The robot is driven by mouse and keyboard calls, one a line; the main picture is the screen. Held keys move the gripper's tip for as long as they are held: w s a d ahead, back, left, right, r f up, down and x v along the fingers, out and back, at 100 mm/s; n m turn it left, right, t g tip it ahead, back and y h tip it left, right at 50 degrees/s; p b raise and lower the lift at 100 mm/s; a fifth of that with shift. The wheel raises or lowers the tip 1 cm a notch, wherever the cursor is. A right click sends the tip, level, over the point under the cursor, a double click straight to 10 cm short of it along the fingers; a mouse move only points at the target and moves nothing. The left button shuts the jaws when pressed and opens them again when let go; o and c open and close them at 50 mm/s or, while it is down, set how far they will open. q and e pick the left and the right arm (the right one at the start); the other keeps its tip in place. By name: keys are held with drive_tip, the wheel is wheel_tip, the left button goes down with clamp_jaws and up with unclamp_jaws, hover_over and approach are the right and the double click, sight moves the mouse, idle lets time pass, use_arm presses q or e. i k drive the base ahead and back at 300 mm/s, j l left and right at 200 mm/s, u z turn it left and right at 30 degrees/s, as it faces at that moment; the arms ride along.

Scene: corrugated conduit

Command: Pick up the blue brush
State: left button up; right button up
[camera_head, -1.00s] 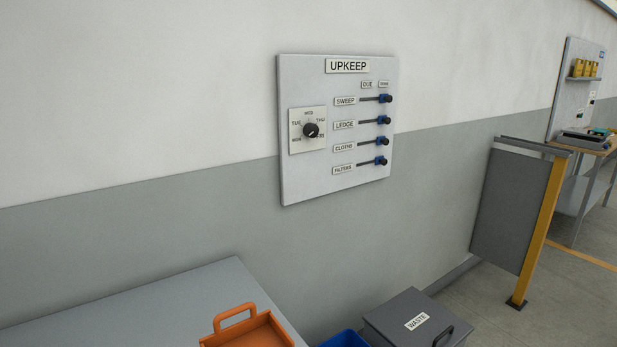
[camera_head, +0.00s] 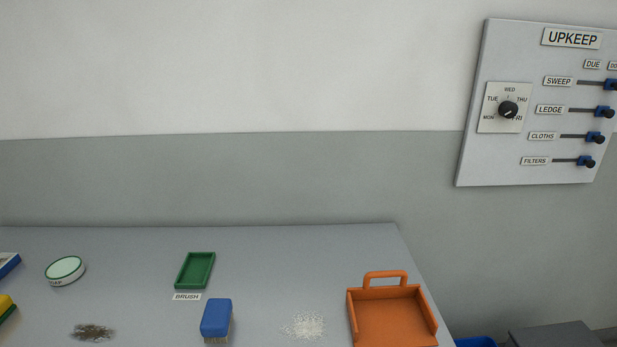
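The blue brush (camera_head: 217,317) lies on the grey table (camera_head: 300,250), with its blue block at the back and pale bristles showing at its front edge. It sits just in front of the white BRUSH label (camera_head: 187,296) and a shallow green tray (camera_head: 196,270), which looks empty. Nothing touches the brush. Neither of my grippers shows in this view, so their state cannot be seen.
An orange dustpan (camera_head: 392,316) stands at the table's right end. A white granular pile (camera_head: 304,326) lies between brush and dustpan. A dark debris pile (camera_head: 92,332) and a round tin (camera_head: 65,270) lie left. The UPKEEP board (camera_head: 538,110) hangs on the wall.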

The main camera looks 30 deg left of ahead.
sight(215, 324)
drive_tip(key=u, duration=1.6)
